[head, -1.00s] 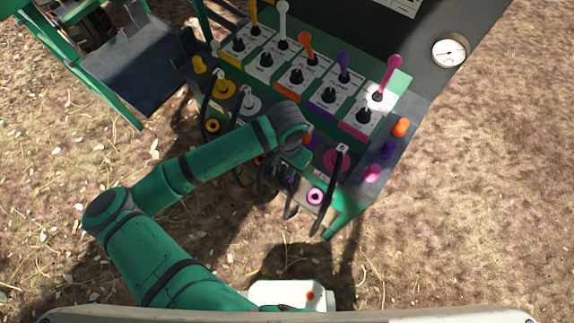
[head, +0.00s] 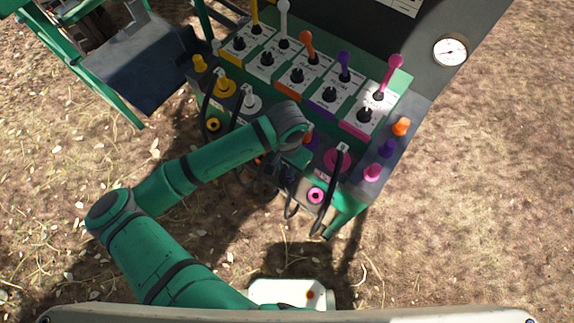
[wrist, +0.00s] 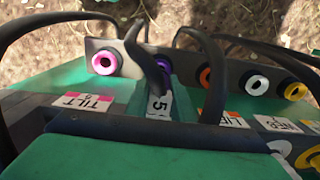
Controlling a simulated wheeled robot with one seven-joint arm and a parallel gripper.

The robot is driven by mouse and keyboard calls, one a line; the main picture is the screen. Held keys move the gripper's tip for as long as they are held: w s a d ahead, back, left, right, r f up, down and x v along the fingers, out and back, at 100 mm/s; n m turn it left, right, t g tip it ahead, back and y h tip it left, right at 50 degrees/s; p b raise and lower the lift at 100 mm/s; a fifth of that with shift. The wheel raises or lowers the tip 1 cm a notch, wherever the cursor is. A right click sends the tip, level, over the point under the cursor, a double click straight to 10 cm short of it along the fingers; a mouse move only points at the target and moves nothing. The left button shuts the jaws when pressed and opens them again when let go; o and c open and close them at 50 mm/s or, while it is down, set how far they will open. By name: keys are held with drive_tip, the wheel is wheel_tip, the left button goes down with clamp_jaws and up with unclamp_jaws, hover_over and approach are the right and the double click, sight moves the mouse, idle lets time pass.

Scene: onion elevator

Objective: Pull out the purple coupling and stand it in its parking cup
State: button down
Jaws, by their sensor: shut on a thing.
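The purple coupling (head: 312,139) shows only as a small purple patch beside my wrist in the head view, left of the pink coupling. My gripper (head: 298,158) is at the panel's lower row, mostly covered by my forearm. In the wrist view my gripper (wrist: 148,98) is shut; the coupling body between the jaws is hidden. A black hose and a tag marked 5 (wrist: 158,104) stand right in front of it. The purple parking cup (wrist: 165,63) is partly behind that hose, between the pink and orange cups. I cannot tell whether the coupling is still seated.
The pink cup (wrist: 105,62), orange cup (wrist: 206,78), white cup (wrist: 257,85) and yellow cup (wrist: 294,91) line the lower bracket. Black hoses loop close around my gripper. The pink coupling (head: 337,160) sits just right. Coloured levers (head: 343,65) rise above. Open ground lies right.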

drive_tip(key=shift+f, duration=1.6)
idle(1.1)
idle(0.4)
drive_tip(key=c, duration=1)
unclamp_jaws()
drive_tip(key=shift+c, duration=0.2)
drive_tip(key=shift+r, duration=3.5)
